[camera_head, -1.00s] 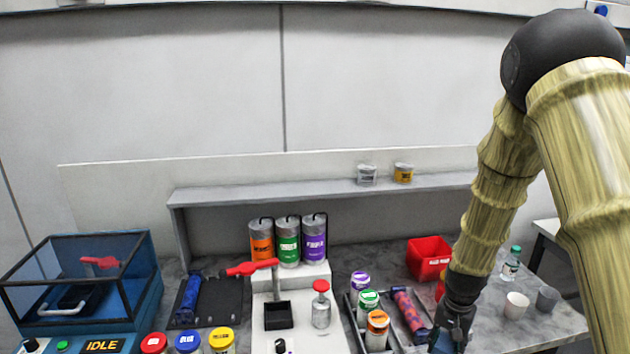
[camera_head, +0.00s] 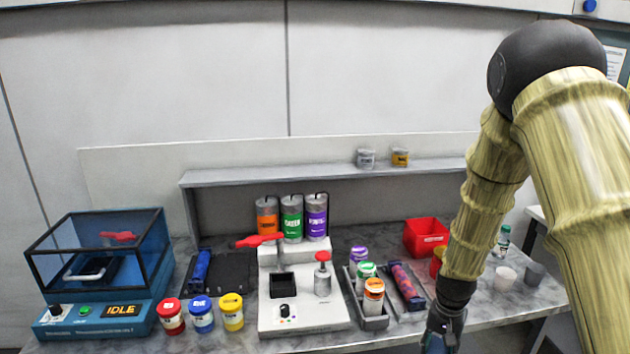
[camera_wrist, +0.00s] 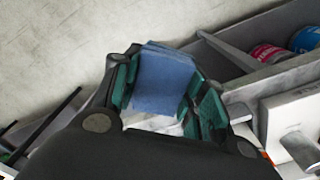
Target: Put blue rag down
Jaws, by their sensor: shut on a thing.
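The blue rag (camera_wrist: 165,80) is a folded blue cloth between the fingers of my gripper (camera_wrist: 168,100) in the wrist view. My gripper is shut on it. In the head view my gripper (camera_head: 443,328) is at the front edge of the bench, right of the tray of jars. Only a small bit of blue shows there, at the lower part of the gripper. I cannot tell from the head view whether the rag touches the bench.
A grey tray (camera_head: 378,322) with several jars and a patterned roll (camera_head: 407,286) stand left of my gripper. A red bin (camera_head: 425,238) is behind it. Two cups (camera_head: 505,278) and a green-capped bottle (camera_head: 502,241) are to the right. Bare bench (camera_head: 500,305) lies right of my gripper.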

